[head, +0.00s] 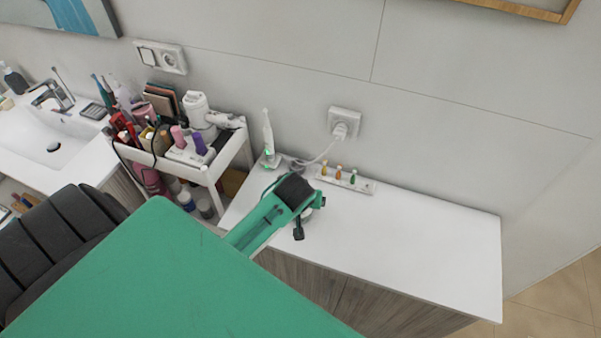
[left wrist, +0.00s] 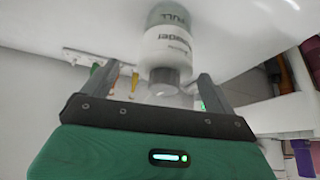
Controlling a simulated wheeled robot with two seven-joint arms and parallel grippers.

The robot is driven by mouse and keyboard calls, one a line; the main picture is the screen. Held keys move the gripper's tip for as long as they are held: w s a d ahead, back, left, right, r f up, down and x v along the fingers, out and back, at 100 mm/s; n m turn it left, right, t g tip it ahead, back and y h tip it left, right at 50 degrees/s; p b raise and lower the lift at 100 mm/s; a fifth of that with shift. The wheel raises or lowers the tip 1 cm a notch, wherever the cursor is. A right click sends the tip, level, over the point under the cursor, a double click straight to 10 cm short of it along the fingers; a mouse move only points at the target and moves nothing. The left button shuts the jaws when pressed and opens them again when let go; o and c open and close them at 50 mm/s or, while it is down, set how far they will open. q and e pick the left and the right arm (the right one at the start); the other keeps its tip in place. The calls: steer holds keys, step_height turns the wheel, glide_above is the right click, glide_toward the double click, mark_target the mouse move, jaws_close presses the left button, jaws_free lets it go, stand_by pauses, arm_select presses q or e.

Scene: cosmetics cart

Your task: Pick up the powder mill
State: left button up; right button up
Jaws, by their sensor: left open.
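The powder mill (left wrist: 172,48) shows in the left wrist view as a white bottle with lettering, a grey-green section marked FULL and a silver-grey end towards my gripper. My left gripper (left wrist: 158,78) is open, with one finger to each side of the silver end. I see no finger clearly closed on it. In the head view my left gripper (head: 303,212) is over the white counter (head: 420,235), and the mill is largely hidden behind it. My right gripper is not in view.
A strip with small coloured bottles (head: 345,180) and a white electric toothbrush (head: 268,135) stand behind the gripper, near a plugged-in cable (head: 323,155). A crowded white cart (head: 222,160) is on the left. The counter's right side is clear.

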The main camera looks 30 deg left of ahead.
arm_select(q)
steer(key=shift+w+a+f, duration=0.1)
steer(key=shift+f, duration=0.15)
steer(key=p+x, duration=0.1)
steer(key=x, duration=0.1)
steer(key=p+x, duration=0.1)
steer(key=x, duration=0.1)
steer(key=shift+a+r+p, duration=0.1)
steer(key=shift+a+p, duration=0.2)
steer(key=shift+p, duration=0.05)
steer(key=shift+w+f, duration=0.15)
steer(key=shift+f, duration=0.3)
steer(key=shift+c, duration=0.4)
steer(key=c, duration=1.3)
steer(key=shift+r, duration=0.15)
